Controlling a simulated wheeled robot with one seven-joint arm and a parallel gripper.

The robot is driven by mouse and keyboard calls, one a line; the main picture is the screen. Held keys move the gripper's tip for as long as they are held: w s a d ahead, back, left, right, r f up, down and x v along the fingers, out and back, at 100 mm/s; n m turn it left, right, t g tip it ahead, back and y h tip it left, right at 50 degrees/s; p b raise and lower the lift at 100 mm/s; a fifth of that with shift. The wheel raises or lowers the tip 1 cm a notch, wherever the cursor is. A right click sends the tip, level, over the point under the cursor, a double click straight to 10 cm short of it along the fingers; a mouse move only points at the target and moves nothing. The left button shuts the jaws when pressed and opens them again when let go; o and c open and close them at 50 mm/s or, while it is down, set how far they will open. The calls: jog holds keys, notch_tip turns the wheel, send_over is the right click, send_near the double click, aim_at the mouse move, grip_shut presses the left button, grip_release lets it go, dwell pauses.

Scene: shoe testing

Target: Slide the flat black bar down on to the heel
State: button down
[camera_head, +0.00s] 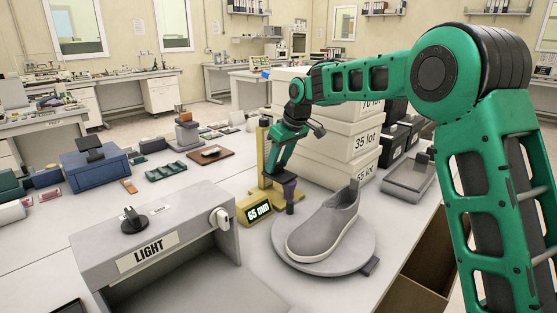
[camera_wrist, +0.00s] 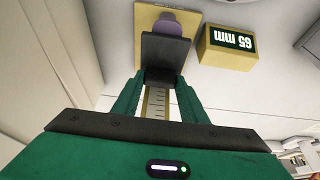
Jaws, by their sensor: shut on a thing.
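The flat black bar (camera_wrist: 165,50) sits between my fingertips (camera_wrist: 160,78) in the wrist view, and my gripper is shut on it. The bar belongs to a yellow upright gauge (camera_head: 263,150) with a ruled scale. Its yellow readout box (camera_head: 257,211) shows 65 mm, also seen in the wrist view (camera_wrist: 228,45). A small purple piece (camera_head: 290,189), apparently the heel, stands at the gauge's foot. In the wrist view the purple piece (camera_wrist: 174,22) shows partly past the bar's edge. Whether they touch is unclear. My gripper (camera_head: 273,170) reaches down beside the upright.
A grey shoe (camera_head: 325,225) stands on a round turntable (camera_head: 355,257) right of the gauge. Stacked white boxes (camera_head: 340,140) rise close behind my wrist. A grey LIGHT booth (camera_head: 185,225) stands at front left. Some table is clear left of the gauge.

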aim_at(288, 177)
jog(key=c, duration=1.1)
grip_release()
jog(key=shift+d, duration=0.1)
jog(key=v, duration=1)
jog(key=shift+d+r, duration=0.1)
jog(key=shift+r, duration=0.25)
